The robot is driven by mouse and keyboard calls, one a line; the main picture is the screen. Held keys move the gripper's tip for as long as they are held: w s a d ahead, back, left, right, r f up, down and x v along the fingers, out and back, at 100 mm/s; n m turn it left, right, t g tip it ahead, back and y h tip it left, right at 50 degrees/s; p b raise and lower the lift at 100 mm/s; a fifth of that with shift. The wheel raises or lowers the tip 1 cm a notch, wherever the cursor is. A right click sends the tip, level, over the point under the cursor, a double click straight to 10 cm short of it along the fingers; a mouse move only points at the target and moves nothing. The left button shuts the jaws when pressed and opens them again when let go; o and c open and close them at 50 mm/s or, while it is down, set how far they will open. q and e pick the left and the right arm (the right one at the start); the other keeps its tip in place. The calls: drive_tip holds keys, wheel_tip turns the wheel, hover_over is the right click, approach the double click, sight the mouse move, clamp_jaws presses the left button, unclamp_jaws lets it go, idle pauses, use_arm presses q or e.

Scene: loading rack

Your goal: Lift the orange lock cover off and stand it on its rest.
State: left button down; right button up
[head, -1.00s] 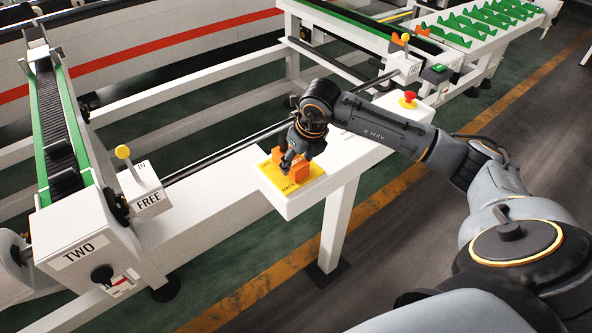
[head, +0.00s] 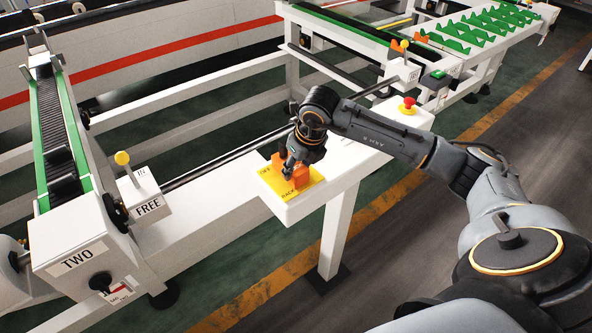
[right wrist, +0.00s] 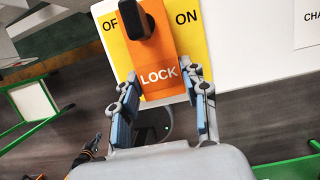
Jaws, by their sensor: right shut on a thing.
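The orange lock cover (right wrist: 160,55), marked LOCK, lies on a yellow plate (right wrist: 190,25) with OFF and ON lettering. A black handle (right wrist: 142,24) stands up at the cover's upper part. My right gripper (right wrist: 163,82) is shut on the cover's lower end, one blue-padded finger on each side. In the head view my right gripper (head: 289,172) points down over the plate and hides part of the cover (head: 303,178). Whether the cover touches the plate cannot be told.
The yellow plate sits at the near end of a white console (head: 357,146) with a red button (head: 408,104). A yellow-knobbed lever (head: 123,159) stands on the FREE box (head: 150,205) to the left. A dark rod runs behind the plate. Open floor lies right of the console.

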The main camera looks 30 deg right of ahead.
sight(298, 169)
drive_tip(key=shift+r, duration=0.1)
drive_tip(key=shift+r+p, duration=1.95)
drive_tip(key=shift+r, duration=1.75)
drive_tip(key=shift+s+d, duration=0.1)
